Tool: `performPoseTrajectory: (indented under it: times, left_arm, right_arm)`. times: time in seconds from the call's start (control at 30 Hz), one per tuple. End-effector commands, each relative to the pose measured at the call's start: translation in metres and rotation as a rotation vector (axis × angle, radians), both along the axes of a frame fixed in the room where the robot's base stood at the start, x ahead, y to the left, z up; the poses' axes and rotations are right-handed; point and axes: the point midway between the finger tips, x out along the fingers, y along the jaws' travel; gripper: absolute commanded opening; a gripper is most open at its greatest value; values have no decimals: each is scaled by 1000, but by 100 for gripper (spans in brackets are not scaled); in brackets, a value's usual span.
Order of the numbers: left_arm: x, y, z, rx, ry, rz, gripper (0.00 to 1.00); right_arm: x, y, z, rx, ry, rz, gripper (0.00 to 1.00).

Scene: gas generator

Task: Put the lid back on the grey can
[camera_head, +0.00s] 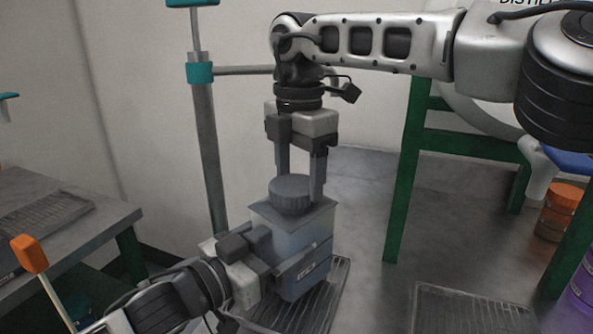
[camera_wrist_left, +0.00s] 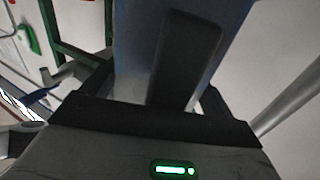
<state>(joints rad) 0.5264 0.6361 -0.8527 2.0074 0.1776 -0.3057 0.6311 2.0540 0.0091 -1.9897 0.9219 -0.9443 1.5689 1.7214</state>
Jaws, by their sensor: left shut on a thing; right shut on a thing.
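The grey can (camera_head: 319,239) is a boxy, blue-grey container with a small label, upright over a floor grate. The dark grey round lid (camera_head: 290,193) is at the can's top; I cannot tell whether it is seated or just above the opening. My right gripper (camera_head: 298,180) comes down from above with its fingers shut on the lid. My left gripper (camera_head: 283,258) comes in from the lower left and is shut on the can's side. In the left wrist view, the can (camera_wrist_left: 132,45) fills the upper middle behind a dark finger (camera_wrist_left: 186,60).
A grey metal table (camera_head: 95,215) stands at the left. A vertical pole (camera_head: 210,150) rises behind the can. Another floor grate (camera_head: 470,312) lies at the lower right.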

Motion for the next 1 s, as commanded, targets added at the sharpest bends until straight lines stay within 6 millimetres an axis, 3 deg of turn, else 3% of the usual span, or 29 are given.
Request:
performPoseTrajectory:
  times: [0.3, 0.43, 0.6, 0.87, 0.9, 0.97, 1.0]
  left_arm:
    - [0, 0, 0, 1, 1, 1, 23]
    - [0, 0, 0, 1, 1, 1, 23]
    - [0, 0, 0, 1, 1, 1, 23]
    - [0, 0, 0, 1, 1, 1, 23]
    - [0, 0, 0, 1, 1, 1, 23]
    - [0, 0, 0, 1, 1, 1, 23]
    - [0, 0, 0, 1, 1, 1, 23]
  right_arm:
    - [-7, -2, 1, 1, -1, -786, 38]
    - [-10, -1, 1, 2, -2, -1027, 38]
    - [-11, -1, 1, 3, -1, -1171, 38]
    - [-11, -1, 1, 3, -1, -1182, 38]
    - [-11, -1, 1, 3, -1, -1182, 66]
    - [-11, -1, 1, 3, -1, -1181, 82]
    - [-11, -1, 1, 2, -2, -1181, 85]
